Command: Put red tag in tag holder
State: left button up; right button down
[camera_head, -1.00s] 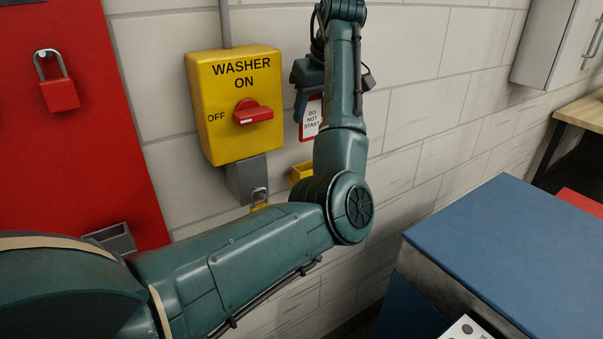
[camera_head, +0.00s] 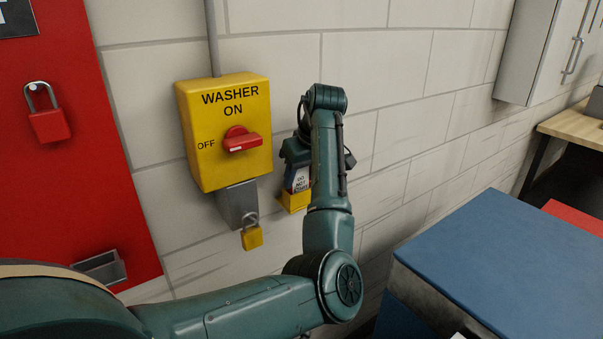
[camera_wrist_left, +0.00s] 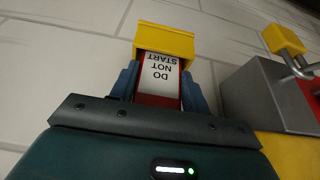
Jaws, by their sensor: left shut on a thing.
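The red tag (camera_head: 297,182), with a white "DO NOT START" label, is upright at the yellow tag holder (camera_head: 295,202) on the wall. My left gripper (camera_head: 298,166) is shut on the tag from above, its hand partly behind my own forearm. In the left wrist view the tag (camera_wrist_left: 160,76) lies between the blue fingers of the left gripper (camera_wrist_left: 158,84). Its far end meets the mouth of the yellow holder (camera_wrist_left: 165,38). The tag's end looks at or just inside the holder; how deep is hidden. My right gripper is not in view.
The yellow washer switch box (camera_head: 225,130) with a red knob is left of the holder. A yellow padlock (camera_head: 252,237) hangs below it. A red board (camera_head: 60,190) with a red padlock (camera_head: 48,125) is at far left. A blue-topped cabinet (camera_head: 490,260) stands at right.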

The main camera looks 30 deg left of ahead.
pick_arm(q)
jog(key=shift+f, duration=0.15)
jog(key=o, duration=1)
jog(key=shift+c, duration=0.2)
jog(key=v, duration=1.2)
jog(key=shift+b, duration=0.45)
jog(key=shift+d, duration=0.1)
